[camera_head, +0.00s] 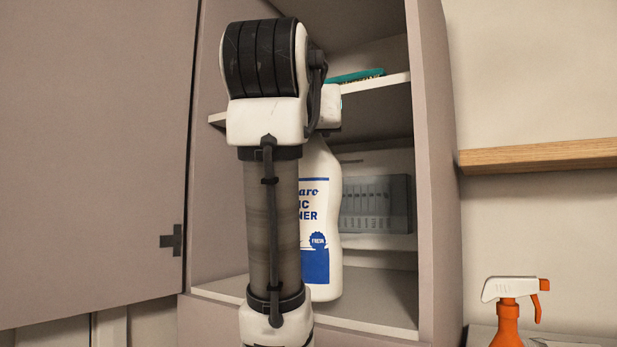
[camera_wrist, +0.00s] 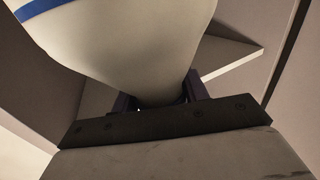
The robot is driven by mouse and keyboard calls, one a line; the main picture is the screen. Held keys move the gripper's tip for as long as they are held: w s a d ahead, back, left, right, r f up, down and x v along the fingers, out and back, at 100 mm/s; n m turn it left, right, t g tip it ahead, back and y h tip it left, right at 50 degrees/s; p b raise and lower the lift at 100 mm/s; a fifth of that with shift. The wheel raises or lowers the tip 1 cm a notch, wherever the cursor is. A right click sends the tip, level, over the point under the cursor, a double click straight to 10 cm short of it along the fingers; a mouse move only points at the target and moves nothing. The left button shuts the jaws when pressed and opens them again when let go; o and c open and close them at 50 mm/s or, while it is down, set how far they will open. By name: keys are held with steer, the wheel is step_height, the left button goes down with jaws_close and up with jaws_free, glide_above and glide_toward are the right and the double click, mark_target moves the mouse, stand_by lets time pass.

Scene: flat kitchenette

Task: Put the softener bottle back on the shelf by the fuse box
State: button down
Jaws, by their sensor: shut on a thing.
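The softener bottle (camera_head: 322,225) is white with a blue-lettered label. It looks upright in the head view, its left side hidden behind my arm. The wrist view shows its pale body (camera_wrist: 135,45) close up. My gripper (camera_wrist: 160,98) is shut on the bottle's narrow upper part. In the head view the jaws are hidden. The grey fuse box (camera_head: 376,204) is at the back of the open cabinet, right of the bottle. The bottle's base appears over the lower shelf (camera_head: 382,300); I cannot tell whether it touches.
An upper shelf (camera_head: 375,88) holds a teal item (camera_head: 356,76) above the bottle. The cabinet door (camera_head: 90,150) stands open at left. The cabinet's right wall (camera_head: 437,180) bounds the opening. An orange spray bottle (camera_head: 507,325) and a wooden wall shelf (camera_head: 540,156) are outside at right.

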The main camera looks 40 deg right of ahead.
steer(key=f+p+x, duration=0.3)
steer(key=p+x, duration=0.5)
steer(key=x, duration=0.9)
steer(key=shift+w+d+f, duration=0.2)
steer(key=shift+w, duration=0.05)
steer(key=shift+f, duration=0.2)
steer(key=c, duration=0.7)
jaws_free()
steer(key=shift+c, duration=0.2)
